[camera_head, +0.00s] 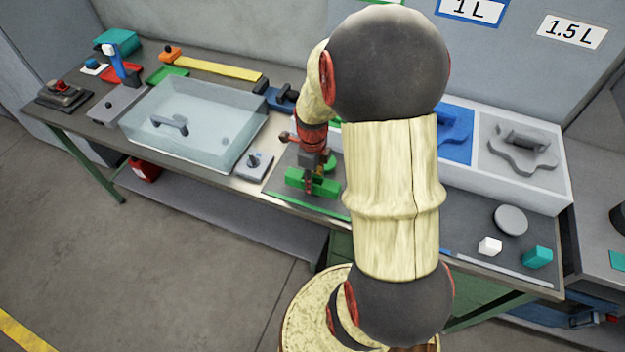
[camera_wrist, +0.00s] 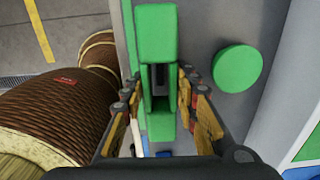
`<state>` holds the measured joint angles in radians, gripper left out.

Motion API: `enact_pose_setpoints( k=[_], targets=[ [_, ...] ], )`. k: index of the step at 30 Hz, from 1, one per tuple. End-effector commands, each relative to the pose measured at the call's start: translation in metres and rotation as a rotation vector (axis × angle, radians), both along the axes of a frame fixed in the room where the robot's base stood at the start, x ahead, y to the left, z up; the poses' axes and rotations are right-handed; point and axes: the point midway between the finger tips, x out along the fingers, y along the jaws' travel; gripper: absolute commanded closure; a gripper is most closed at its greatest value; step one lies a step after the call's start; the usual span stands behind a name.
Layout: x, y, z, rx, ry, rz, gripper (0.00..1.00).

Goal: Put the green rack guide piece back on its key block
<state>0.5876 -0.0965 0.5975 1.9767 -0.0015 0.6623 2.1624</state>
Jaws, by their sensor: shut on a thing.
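The green rack guide piece (camera_head: 328,187) is a long bar with an opening in its middle. It lies crosswise at the table's front edge in the head view. In the wrist view the guide piece (camera_wrist: 156,35) runs up and down the picture. My gripper (camera_head: 311,183) is shut on its middle, with one finger on each long side in the wrist view (camera_wrist: 160,88). A dark grey shape (camera_wrist: 160,78) shows inside the opening and may be the key block. I cannot tell whether the piece sits on it or is held above it.
A green disc (camera_wrist: 237,68) lies beside the guide piece on a grey surface. A clear water tub (camera_head: 190,130) and a small grey plate (camera_head: 254,166) stand to the left. A white tray (camera_head: 565,195) with blue and grey inserts is to the right.

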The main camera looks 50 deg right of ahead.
Motion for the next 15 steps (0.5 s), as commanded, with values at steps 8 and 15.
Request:
enact_pose_setpoints(
  k=[8, 15],
  targets=[
    [0.0, 0.0, -0.011, -0.001, 0.0, 0.0, 1.0],
    [0.0, 0.0, -0.019, 0.0, 0.0, 0.0, 1.0]
  ],
)
